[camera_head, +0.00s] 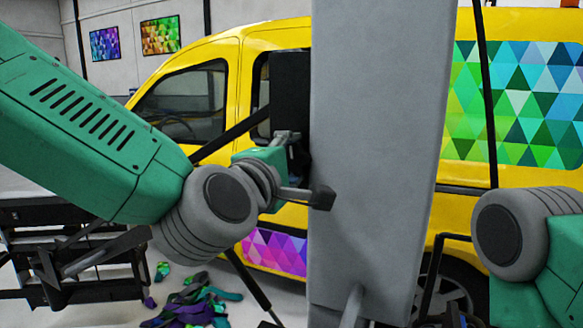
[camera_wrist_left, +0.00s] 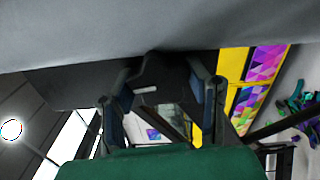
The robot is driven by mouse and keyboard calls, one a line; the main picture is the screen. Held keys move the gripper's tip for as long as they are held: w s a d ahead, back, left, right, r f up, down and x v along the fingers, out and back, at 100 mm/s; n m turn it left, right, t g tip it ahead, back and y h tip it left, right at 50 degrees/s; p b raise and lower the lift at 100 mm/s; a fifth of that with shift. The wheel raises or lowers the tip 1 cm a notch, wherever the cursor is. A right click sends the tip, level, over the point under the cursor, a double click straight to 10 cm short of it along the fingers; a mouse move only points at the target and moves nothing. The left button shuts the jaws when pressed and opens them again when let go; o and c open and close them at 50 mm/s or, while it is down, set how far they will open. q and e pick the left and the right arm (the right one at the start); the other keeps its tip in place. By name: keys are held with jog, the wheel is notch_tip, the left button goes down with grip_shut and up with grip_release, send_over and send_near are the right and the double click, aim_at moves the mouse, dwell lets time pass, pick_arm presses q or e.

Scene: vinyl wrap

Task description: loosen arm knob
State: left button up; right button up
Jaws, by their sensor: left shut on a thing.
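My left gripper (camera_head: 292,147) is at the left edge of a tall grey panel (camera_head: 372,150), in front of the yellow van. In the left wrist view its two fingers (camera_wrist_left: 163,92) stand on either side of a dark knob (camera_wrist_left: 160,72) and are shut on it. The knob sits just under the grey panel's surface, joined to a dark arm piece (camera_wrist_left: 75,85). In the head view the knob is mostly hidden by the gripper and panel. My right arm shows at the right edge, but its gripper is out of view.
A yellow van (camera_head: 280,40) with coloured triangle wrap (camera_head: 520,95) stands behind the panel. Wrap scraps (camera_head: 195,305) lie on the floor at lower left. A dark-framed cart (camera_head: 70,250) stands at the left. Thin dark poles cross in front of the van.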

pick_arm(q)
jog(key=shift+s+d+f, duration=0.1)
jog(key=shift+f, duration=0.15)
jog(key=o, duration=0.9)
jog(key=shift+r, duration=0.1)
jog(key=v, duration=1.1)
jog(key=shift+s, duration=0.4)
